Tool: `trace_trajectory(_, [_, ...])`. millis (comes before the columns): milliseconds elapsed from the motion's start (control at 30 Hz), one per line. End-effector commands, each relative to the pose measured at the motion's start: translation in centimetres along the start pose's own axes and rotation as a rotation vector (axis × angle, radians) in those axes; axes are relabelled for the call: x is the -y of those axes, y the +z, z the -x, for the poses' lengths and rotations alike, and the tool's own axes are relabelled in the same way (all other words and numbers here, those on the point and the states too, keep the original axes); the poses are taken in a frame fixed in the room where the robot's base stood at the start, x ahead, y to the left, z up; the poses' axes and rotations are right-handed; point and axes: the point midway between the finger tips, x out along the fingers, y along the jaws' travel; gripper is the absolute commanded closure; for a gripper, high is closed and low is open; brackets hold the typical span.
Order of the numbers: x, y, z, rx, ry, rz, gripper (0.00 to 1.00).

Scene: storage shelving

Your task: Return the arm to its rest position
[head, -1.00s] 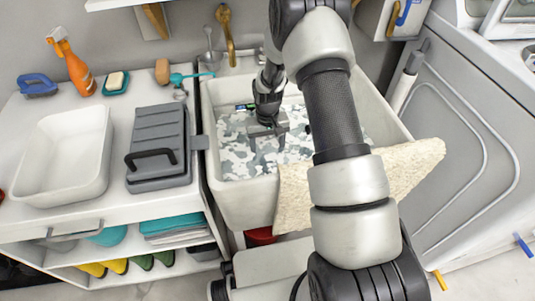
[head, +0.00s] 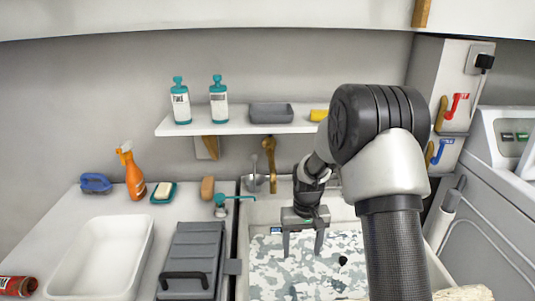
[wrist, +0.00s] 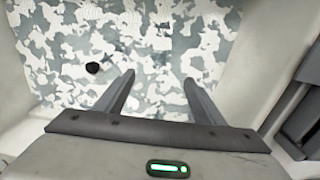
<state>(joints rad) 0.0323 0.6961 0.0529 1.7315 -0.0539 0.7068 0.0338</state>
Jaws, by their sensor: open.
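My gripper (head: 303,240) hangs over the sink (head: 245,275), fingers pointing down. In the wrist view my gripper (wrist: 158,85) has its two fingers spread apart with nothing between them. The sink's inside is covered by a grey and white camouflage-patterned surface (head: 285,270), which also fills the wrist view (wrist: 150,40). A small dark round spot (wrist: 93,68) lies on it, left of the fingers. My arm reaches across the right part of the head view and hides part of the sink.
A shelf (head: 240,127) above the sink holds two teal-capped bottles, a grey tray and a yellow item. A brass tap (head: 269,160) stands behind the sink. On the left counter are an orange spray bottle (head: 131,175), white basin (head: 70,262) and grey case (head: 190,255). A washing machine (head: 500,230) stands right.

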Motion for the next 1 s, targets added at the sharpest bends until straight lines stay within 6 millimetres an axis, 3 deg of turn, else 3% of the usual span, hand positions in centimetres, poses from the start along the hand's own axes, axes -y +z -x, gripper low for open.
trace_trajectory(133, [-0.1,1.0,6.3,-0.063,0.007,0.001,0.37])
trace_trajectory(233, [-0.2,3.1,11.6,-0.117,0.013,0.0,0.37])
trace_trajectory(400, [-0.3,8.1,19.2,-0.209,0.02,-0.002,0.37])
trace_trajectory(500, [-0.3,11.6,22.6,-0.263,0.02,-0.005,0.37])
trace_trajectory(700, [-0.2,18.3,26.6,-0.361,0.016,-0.012,0.37])
trace_trajectory(1000, [-0.1,24.5,28.1,-0.453,0.007,-0.015,0.37])
